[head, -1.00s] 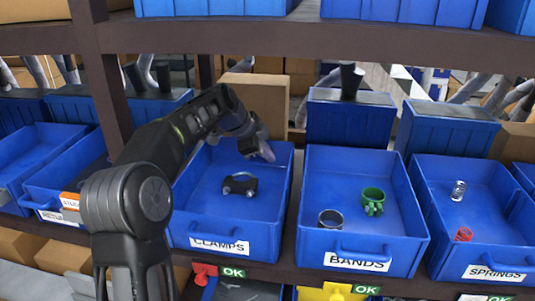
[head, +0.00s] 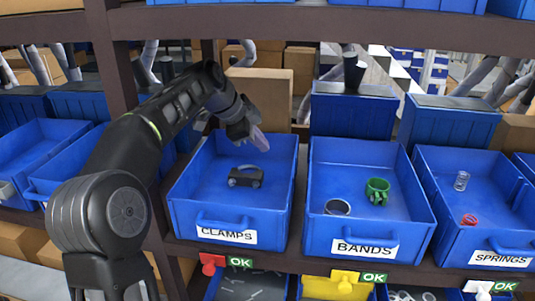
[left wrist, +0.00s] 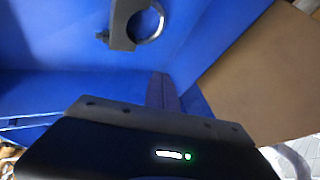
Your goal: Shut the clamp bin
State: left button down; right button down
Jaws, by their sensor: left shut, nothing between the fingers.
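The clamp bin (head: 228,212) is a blue open-topped drawer labelled CLAMPS, pulled out on the shelf in the head view. A dark clamp (head: 246,177) lies on its floor. My left gripper (head: 260,140) is shut and empty, with its fingers over the back part of the bin. In the left wrist view the shut fingers (left wrist: 162,92) show in front of the blue bin interior, with the clamp (left wrist: 124,22) beyond them, apart from them. Whether the fingers touch the bin cannot be told. My right gripper is not in view.
The bands bin (head: 368,225) stands open just right of the clamp bin, and the springs bin (head: 478,235) beyond it. A cardboard box (head: 262,95) is behind the clamp bin. A shelf beam (head: 320,24) runs above, and a dark upright (head: 112,60) stands at left.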

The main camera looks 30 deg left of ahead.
pick_arm(q)
jog(key=v, duration=0.4)
jog(key=shift+s, duration=0.1)
dwell(0.4)
